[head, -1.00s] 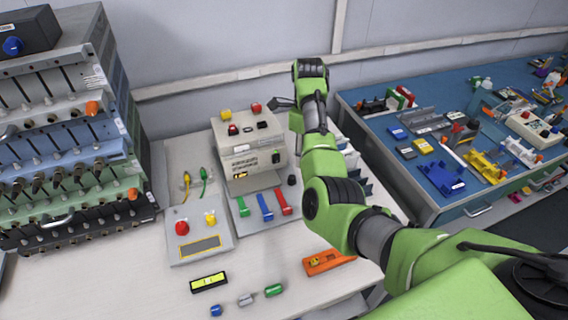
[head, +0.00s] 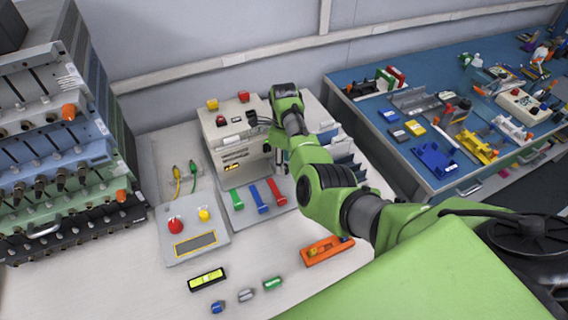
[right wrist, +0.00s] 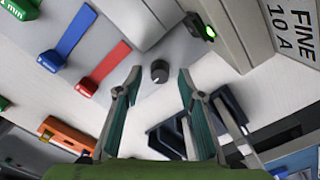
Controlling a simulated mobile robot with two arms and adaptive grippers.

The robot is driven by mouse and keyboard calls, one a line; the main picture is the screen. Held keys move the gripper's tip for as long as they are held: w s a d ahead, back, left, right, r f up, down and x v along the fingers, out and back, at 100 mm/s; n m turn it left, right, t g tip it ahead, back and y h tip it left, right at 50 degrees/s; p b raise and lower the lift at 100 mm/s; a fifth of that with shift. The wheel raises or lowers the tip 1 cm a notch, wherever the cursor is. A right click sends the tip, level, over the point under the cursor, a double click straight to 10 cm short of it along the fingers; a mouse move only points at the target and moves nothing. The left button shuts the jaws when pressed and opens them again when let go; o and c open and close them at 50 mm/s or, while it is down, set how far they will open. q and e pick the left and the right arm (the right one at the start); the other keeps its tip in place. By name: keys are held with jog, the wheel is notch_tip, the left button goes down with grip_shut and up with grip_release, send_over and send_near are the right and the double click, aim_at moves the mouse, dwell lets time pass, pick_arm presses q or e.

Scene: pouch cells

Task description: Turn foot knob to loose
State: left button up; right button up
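The foot knob (right wrist: 159,72) is a small dark round knob with a pale mark on its face, on the light surface by the foot of the beige machine (head: 232,135). My right gripper (right wrist: 160,84) is open in the right wrist view, one finger on each side of the knob's line, with nothing gripped. Whether the fingertips are level with the knob is hard to tell. In the head view my right arm and gripper hang at the machine's right side, and I cannot make out the knob there. My left gripper is not in view.
Green, blue (head: 259,200) and red levers (head: 276,192) stand in front of the machine. A control box with a red button (head: 176,226) is at left. An orange level (head: 322,251) lies at the front. Dark angled racks (right wrist: 212,122) stand close to my fingers.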

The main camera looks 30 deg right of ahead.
jog(key=shift+f, duration=0.75)
jog(key=shift+c, duration=1.2)
grip_shut()
